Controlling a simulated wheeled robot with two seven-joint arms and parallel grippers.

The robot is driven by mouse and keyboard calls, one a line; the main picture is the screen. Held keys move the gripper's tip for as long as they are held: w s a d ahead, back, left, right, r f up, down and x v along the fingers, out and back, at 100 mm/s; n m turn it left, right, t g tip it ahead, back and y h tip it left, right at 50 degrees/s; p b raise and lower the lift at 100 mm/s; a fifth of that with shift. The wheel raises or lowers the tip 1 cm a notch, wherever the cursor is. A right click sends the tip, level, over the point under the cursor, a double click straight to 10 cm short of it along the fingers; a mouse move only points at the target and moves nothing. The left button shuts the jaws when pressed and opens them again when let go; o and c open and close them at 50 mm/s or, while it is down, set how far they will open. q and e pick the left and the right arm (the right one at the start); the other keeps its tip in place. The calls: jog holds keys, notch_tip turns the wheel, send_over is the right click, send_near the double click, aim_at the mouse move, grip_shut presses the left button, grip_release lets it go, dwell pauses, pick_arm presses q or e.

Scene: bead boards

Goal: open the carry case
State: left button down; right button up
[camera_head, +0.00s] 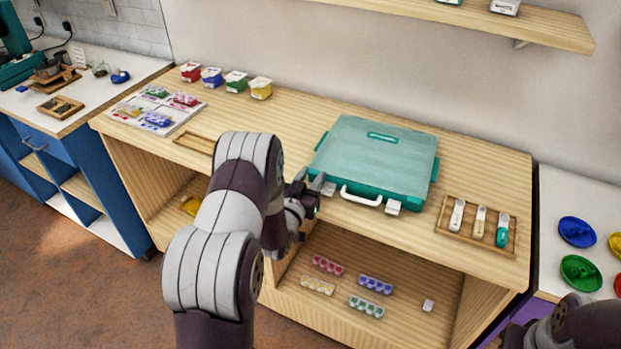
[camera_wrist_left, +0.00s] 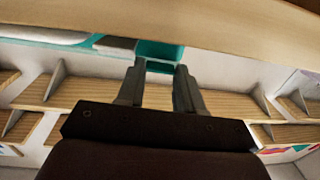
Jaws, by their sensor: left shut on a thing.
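The teal carry case (camera_head: 378,152) lies flat and closed on the wooden bench top, its white handle (camera_head: 361,197) facing the front edge. Two pale latches sit on its front side, the left latch (camera_head: 328,189) and the right latch (camera_head: 392,207). My left gripper (camera_head: 312,196) is at the case's front left corner, beside the left latch. In the left wrist view, its fingers (camera_wrist_left: 160,70) are shut on a teal part of the case (camera_wrist_left: 160,50), with a grey latch (camera_wrist_left: 115,43) just to the left. My right gripper is out of view.
A wooden tray (camera_head: 461,240) with several small tools stands right of the case. A bead board (camera_head: 190,108) and several coloured boxes (camera_head: 236,82) are at the back left. Bead strips (camera_head: 328,264) lie on the shelf below. Bench top behind the case is clear.

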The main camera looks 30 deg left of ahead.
pick_arm(q)
jog(key=w+r+g+p, duration=0.2)
jog(key=w+r+p, duration=0.1)
jog(key=r+p, duration=0.5)
jog(key=w+r+g+p, duration=0.3)
jog(key=r+p, duration=0.6)
jog(key=r, duration=0.1)
jog(key=shift+a+g, duration=0.25)
jog(key=shift+g, duration=0.05)
jog(key=shift+w, duration=0.1)
